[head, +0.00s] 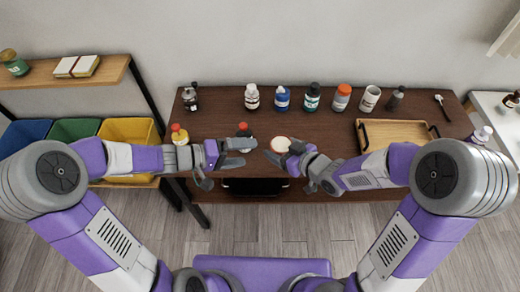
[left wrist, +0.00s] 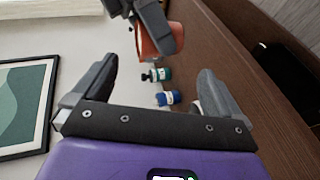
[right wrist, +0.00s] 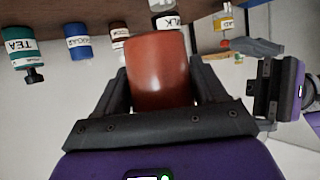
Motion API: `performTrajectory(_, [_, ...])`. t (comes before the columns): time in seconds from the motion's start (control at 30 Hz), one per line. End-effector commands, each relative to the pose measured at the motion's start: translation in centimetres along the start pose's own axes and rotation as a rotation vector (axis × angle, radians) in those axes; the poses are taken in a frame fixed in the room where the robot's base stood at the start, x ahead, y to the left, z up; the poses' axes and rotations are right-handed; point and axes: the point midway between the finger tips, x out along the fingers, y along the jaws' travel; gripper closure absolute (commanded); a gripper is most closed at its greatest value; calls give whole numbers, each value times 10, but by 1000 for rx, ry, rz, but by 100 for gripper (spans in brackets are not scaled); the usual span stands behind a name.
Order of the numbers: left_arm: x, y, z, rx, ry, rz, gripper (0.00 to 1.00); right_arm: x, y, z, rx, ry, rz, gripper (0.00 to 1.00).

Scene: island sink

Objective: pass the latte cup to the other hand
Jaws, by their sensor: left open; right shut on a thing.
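The latte cup (head: 281,144) is reddish-brown with a pale top, held near the front edge of the table. My right gripper (head: 290,163) is shut on it. In the right wrist view the cup (right wrist: 158,70) stands between the two fingers (right wrist: 160,95). My left gripper (head: 226,166) is open and empty, just left of the cup, its fingers pointing toward it. In the left wrist view the cup (left wrist: 149,45) shows partly behind the right gripper's fingers, beyond my open left fingertips (left wrist: 154,85).
A wooden tray (head: 397,133) lies at right.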

Motion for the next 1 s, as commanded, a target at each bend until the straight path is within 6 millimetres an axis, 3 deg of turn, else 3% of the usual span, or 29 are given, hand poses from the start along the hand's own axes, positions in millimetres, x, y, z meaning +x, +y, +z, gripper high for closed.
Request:
performTrajectory(0.3, [63, 0, 1, -2, -4, 1, 0, 0, 0, -1, -1, 2, 0, 69])
performTrajectory(0.5, [88, 0, 0, -1, -1, 1, 0, 0, 0, -1, -1, 2, 0, 69])
performTrajectory(0.93, [97, 0, 0, -1, 2, 0, 0, 0, 0, -1, -1, 2, 0, 69])
performTrajectory(1.0, [97, 0, 0, -1, 2, 0, 9, 0, 0, -1, -1, 2, 0, 69])
